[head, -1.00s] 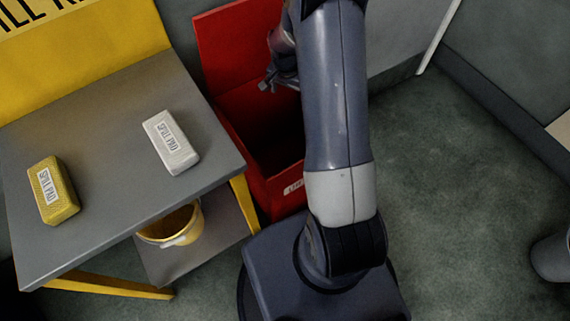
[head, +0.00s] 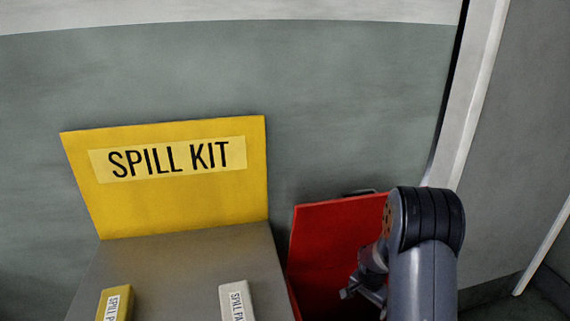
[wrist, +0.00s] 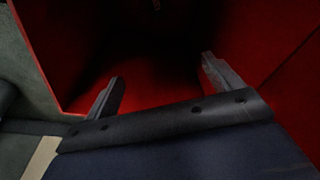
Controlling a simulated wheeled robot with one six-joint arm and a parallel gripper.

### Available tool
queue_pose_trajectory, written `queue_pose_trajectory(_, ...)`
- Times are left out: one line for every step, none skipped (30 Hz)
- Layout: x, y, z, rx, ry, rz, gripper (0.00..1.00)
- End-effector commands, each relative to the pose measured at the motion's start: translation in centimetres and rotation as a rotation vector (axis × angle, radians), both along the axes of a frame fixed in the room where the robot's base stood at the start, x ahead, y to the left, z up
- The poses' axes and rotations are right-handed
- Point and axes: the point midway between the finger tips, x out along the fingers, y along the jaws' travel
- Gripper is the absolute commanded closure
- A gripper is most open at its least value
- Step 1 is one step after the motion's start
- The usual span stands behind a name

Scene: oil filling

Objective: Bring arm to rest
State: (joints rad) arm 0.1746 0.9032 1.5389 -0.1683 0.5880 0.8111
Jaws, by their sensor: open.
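My gripper (wrist: 160,88) is open and empty in the wrist view, its two fingers spread wide apart. Below it the wrist view shows the dark inside of the red bin (wrist: 150,85), with red walls on both sides. In the head view my gripper (head: 347,294) is small, at the lower right, in front of the bin's raised red lid (head: 335,235). My arm's bent joint hides the right part of the lid. The bin's opening is mostly below the head view's edge.
The grey table (head: 195,262) with the yellow spill kit board (head: 180,205) stands left of the bin. A yellow spill pad (head: 117,302) and a white spill pad (head: 236,298) lie on it. A wall is behind; a white door frame (head: 473,95) rises at right.

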Motion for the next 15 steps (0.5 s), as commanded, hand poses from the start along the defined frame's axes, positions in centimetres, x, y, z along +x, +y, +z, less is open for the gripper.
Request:
queue_pose_trajectory(0.0,-0.1,-1.2,0.001,0.005,0.0,0.13)
queue_pose_trajectory(0.1,-0.2,-1.7,0.0,0.004,-0.001,0.13)
queue_pose_trajectory(0.1,-0.3,-2.5,0.0,0.004,-0.001,0.13)
queue_pose_trajectory(0.2,-0.3,-3.0,0.001,0.003,-0.001,0.13)
queue_pose_trajectory(0.2,-0.4,-3.5,0.0,0.004,-0.001,0.13)
queue_pose_trajectory(0.3,-0.5,-4.2,0.0,0.003,-0.001,0.13)
queue_pose_trajectory(0.5,-0.5,-2.8,-0.001,-0.004,-0.001,0.13)
queue_pose_trajectory(0.5,-0.5,-2.0,-0.001,-0.004,-0.001,0.13)
queue_pose_trajectory(0.4,-0.5,-1.3,-0.001,-0.002,-0.001,0.13)
queue_pose_trajectory(0.4,-0.5,-0.9,-0.001,-0.002,-0.001,0.13)
queue_pose_trajectory(0.4,-0.5,-0.5,-0.001,-0.002,-0.001,0.13)
queue_pose_trajectory(0.4,-0.5,-0.1,-0.001,-0.002,-0.001,0.13)
queue_pose_trajectory(0.4,-0.5,0.2,0.0,-0.002,-0.001,0.13)
queue_pose_trajectory(0.4,-0.5,0.5,-0.001,-0.001,0.0,0.13)
queue_pose_trajectory(0.4,-0.5,0.8,0.0,0.0,0.0,0.13)
